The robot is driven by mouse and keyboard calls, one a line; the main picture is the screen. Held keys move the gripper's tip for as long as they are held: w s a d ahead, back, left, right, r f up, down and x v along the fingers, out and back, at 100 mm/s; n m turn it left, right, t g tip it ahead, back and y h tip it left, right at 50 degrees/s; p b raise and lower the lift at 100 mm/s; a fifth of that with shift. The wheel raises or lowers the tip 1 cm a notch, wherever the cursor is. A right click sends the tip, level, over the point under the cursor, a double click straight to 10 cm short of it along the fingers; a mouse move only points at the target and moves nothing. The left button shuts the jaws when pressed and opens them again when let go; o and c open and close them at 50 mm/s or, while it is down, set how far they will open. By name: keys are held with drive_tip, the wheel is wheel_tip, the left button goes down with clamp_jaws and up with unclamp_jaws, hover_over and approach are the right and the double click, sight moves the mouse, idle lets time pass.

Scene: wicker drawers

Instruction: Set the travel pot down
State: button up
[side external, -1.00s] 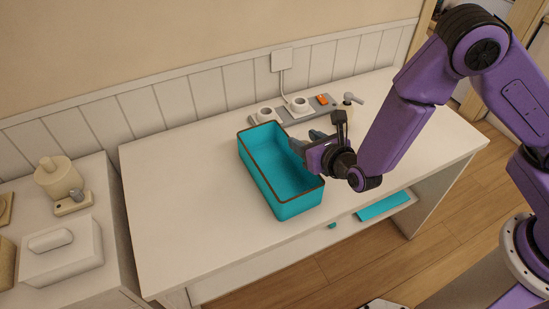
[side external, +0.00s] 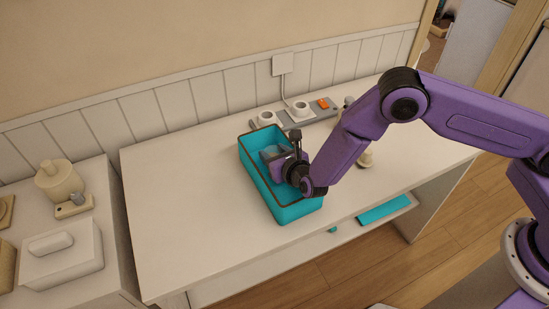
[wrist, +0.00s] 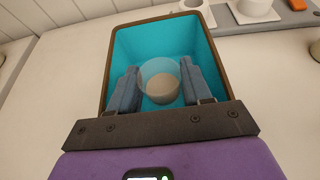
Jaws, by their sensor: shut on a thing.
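A small round travel pot (wrist: 160,86), clear at the top with beige below, sits between the two blue-grey fingers of my gripper (wrist: 160,70) in the wrist view. The fingers are shut on it. Around it are the walls of a teal open bin with a brown rim (wrist: 112,62). In the side external view my gripper (side external: 268,153) reaches down into the teal bin (side external: 268,197) from the right. The pot cannot be made out there. I cannot tell whether the pot touches the bin's floor.
The bin stands on a white desk (side external: 185,195). A grey power strip (side external: 322,112) with white cups (side external: 300,107) lies behind it. A beige object (side external: 367,158) stands to the right, partly behind my arm. The desk left of the bin is clear.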

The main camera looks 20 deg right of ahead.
drive_tip(key=shift+f, duration=0.9)
drive_tip(key=shift+f, duration=0.6)
drive_tip(key=o, duration=1.1)
drive_tip(key=shift+c, duration=0.2)
